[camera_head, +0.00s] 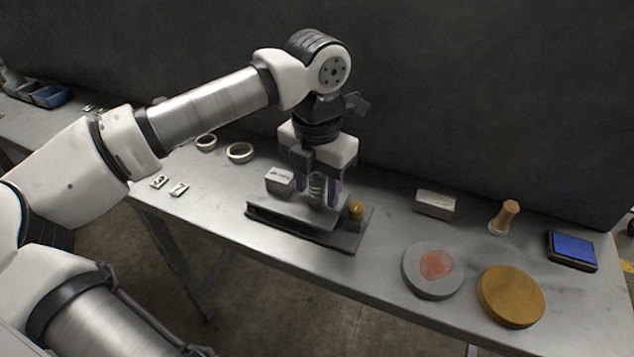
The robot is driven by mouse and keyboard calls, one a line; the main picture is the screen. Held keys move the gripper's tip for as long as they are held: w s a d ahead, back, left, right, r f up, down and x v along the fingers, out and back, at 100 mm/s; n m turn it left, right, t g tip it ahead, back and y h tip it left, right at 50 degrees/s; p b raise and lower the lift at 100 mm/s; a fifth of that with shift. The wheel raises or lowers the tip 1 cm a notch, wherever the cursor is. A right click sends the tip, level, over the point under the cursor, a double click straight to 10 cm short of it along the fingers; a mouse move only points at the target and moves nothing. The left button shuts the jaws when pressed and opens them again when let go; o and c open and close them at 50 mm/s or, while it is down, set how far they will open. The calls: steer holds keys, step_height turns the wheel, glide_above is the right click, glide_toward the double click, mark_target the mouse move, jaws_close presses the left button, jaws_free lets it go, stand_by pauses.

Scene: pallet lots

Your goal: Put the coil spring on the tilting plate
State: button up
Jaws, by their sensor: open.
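The coil spring (316,188) is a small grey metal coil. It stands upright between the fingers of my gripper (318,187), low over the tilting plate (285,213). My gripper points straight down and is open, with a finger on each side of the spring. The spring's lower end appears to rest on the plate, though the fingers partly hide it. The plate is a long, dark-edged metal piece on a dark base near the table's front edge. A small brass-coloured knob (356,209) is at its right end.
A pale block (279,179) is at the plate's back left. Two rings (240,152) and numbered tags (179,189) lie left. Right are a grey block (435,203), a wooden-handled stamp (505,216), a blue ink pad (572,248) and two round discs (511,296). A dark wall stands behind.

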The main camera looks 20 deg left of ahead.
mark_target(317, 177)
step_height(317, 177, up, 12)
stand_by(0.4)
stand_by(1.1)
